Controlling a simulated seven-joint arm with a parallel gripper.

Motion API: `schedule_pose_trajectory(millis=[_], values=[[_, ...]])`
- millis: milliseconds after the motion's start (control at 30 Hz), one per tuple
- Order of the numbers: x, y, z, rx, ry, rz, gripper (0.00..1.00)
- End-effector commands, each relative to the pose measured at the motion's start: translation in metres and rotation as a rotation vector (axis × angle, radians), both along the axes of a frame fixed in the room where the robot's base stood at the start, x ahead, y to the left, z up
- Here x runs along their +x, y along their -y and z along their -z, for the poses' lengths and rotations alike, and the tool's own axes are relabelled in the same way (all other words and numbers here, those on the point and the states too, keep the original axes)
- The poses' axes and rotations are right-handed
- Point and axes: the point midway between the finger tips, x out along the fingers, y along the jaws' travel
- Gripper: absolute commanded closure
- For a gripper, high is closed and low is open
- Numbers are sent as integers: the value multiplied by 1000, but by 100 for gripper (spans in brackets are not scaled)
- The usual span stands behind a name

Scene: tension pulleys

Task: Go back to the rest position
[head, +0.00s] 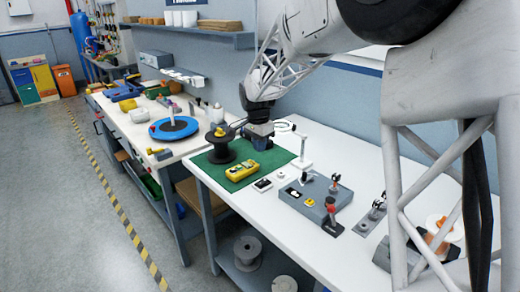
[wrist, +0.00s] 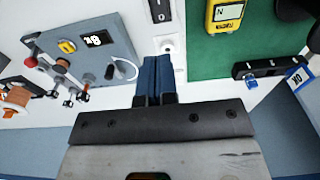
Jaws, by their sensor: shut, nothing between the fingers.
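My gripper (head: 261,138) hangs over the back edge of the green mat (head: 274,160) in the head view. In the wrist view its two blue fingers (wrist: 157,62) are together with nothing between them. A yellow meter (head: 242,171) lies on the mat in front of the gripper; it also shows at the top of the wrist view (wrist: 227,14). The grey pulley fixture (head: 318,208) sits on the white table to the right, apart from the gripper. It shows at the left in the wrist view (wrist: 112,62).
A black spool (head: 224,150) stands on the mat left of the gripper. A small white stand (head: 302,162) is close on its right. Another bench with a blue round turntable (head: 174,128) lies to the left. A wall shelf (head: 215,36) is behind. The floor aisle is clear.

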Motion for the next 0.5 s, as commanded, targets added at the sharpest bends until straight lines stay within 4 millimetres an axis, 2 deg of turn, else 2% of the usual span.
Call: schedule_pose_trajectory(millis=[333,500], values=[[-1,1,-1,1,1,-2,100],[-10,10,-8,2,5,-17,100]])
